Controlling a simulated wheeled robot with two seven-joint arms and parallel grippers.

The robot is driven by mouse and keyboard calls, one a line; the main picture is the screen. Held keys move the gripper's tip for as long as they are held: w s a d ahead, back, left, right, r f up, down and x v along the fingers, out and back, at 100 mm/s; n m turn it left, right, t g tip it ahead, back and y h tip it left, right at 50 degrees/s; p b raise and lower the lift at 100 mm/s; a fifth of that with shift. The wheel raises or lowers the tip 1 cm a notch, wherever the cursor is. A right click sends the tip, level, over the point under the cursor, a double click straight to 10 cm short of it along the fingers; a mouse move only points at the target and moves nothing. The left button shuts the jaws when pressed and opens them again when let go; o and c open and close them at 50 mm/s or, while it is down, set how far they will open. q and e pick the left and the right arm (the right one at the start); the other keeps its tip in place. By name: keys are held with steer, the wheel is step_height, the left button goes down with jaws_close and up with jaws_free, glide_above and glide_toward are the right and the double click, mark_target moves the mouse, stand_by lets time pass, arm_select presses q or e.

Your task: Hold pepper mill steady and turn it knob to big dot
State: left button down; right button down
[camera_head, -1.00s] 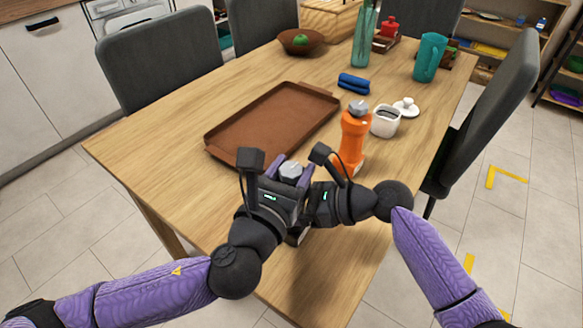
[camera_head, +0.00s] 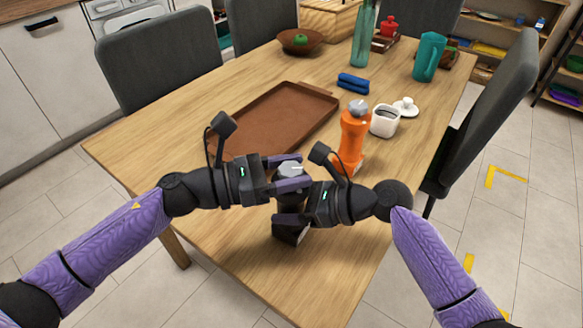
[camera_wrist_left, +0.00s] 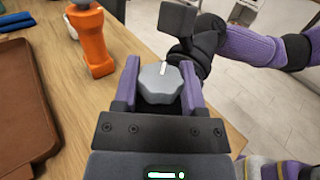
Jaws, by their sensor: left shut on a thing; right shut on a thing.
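The pepper mill (camera_head: 290,233) stands upright near the table's front edge, its dark body mostly hidden by my grippers. Its grey lobed knob (camera_head: 289,168) is on top. My left gripper (camera_head: 288,176) is shut on the knob, coming in from the left. In the left wrist view the knob (camera_wrist_left: 160,84) sits between the two purple fingers, and a white line on it points toward the top of the picture. My right gripper (camera_head: 290,204) is shut on the mill's body below the knob. I cannot see any dot marks.
An orange bottle (camera_head: 352,138) stands close behind my right gripper. A brown tray (camera_head: 275,118) lies behind my left gripper.

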arm_select(q)
steer(key=m+g, duration=0.3)
steer(key=g, duration=0.2)
steer(key=shift+w+h, duration=0.1)
steer(key=shift+h, duration=0.2)
steer(key=shift+m+g+y, duration=0.5)
steer(key=shift+m+g, duration=1.4)
steer(key=shift+g, duration=0.8)
steer(key=shift+c, duration=0.7)
jaws_free()
